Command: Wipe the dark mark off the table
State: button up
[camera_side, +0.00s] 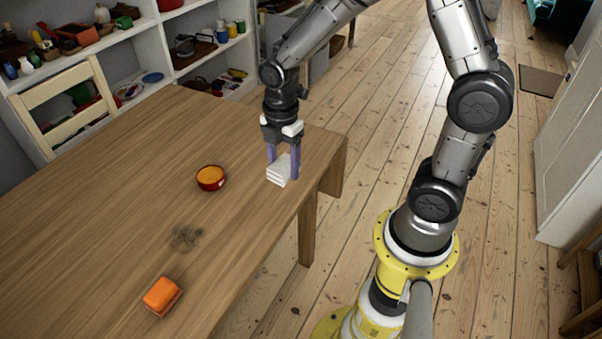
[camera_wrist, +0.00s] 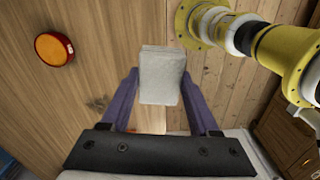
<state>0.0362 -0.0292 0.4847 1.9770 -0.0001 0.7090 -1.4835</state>
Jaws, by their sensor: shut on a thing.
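The dark mark (camera_side: 186,237) is a grey-black smudge on the wooden table (camera_side: 100,185), left of and nearer the camera than my gripper in the side view. It also shows small in the wrist view (camera_wrist: 97,103). My gripper (camera_side: 283,163) points down near the table's right edge, its purple fingers shut on a folded white cloth (camera_side: 279,173). The cloth also shows between the fingers in the wrist view (camera_wrist: 162,75). I cannot tell whether the cloth touches the tabletop. The cloth is well apart from the mark.
An orange block (camera_side: 162,296) lies nearer the camera than the mark. A pale chair (camera_side: 62,105) and white shelves (camera_side: 135,60) stand behind. The tabletop between cloth and mark looks clear.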

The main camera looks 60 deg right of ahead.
jog(key=w+a, duration=0.5)
jog(key=w, duration=0.5)
send_over(189, 223)
jog(key=s+a, duration=0.2)
jog(key=s, duration=0.2)
notch_tip(189, 223, down, 3)
jog(key=shift+n, duration=0.9)
jog(key=shift+s+a+f, duration=0.1)
jog(key=shift+a+f, duration=0.85)
jog(key=shift+f, duration=0.75)
jog(key=shift+s+a+f, duration=0.1)
jog(key=shift+a+f, duration=0.9)
jog(key=shift+f, duration=0.75)
jog(key=shift+a+f, duration=0.95)
jog(key=shift+f, duration=0.75)
jog(key=shift+d+f, duration=0.15)
jog(key=shift+f, duration=0.7)
jog(key=shift+d, duration=3.8)
jog(key=shift+w, duration=1.2)
jog(key=shift+s+a, duration=0.1)
jog(key=shift+a, duration=3.5)
jog(key=shift+w+a, duration=0.35)
jog(key=shift+w, duration=0.45)
jog(key=shift+w+d, duration=0.3)
jog(key=shift+d, duration=3.6)
notch_tip(189, 223, up, 8)
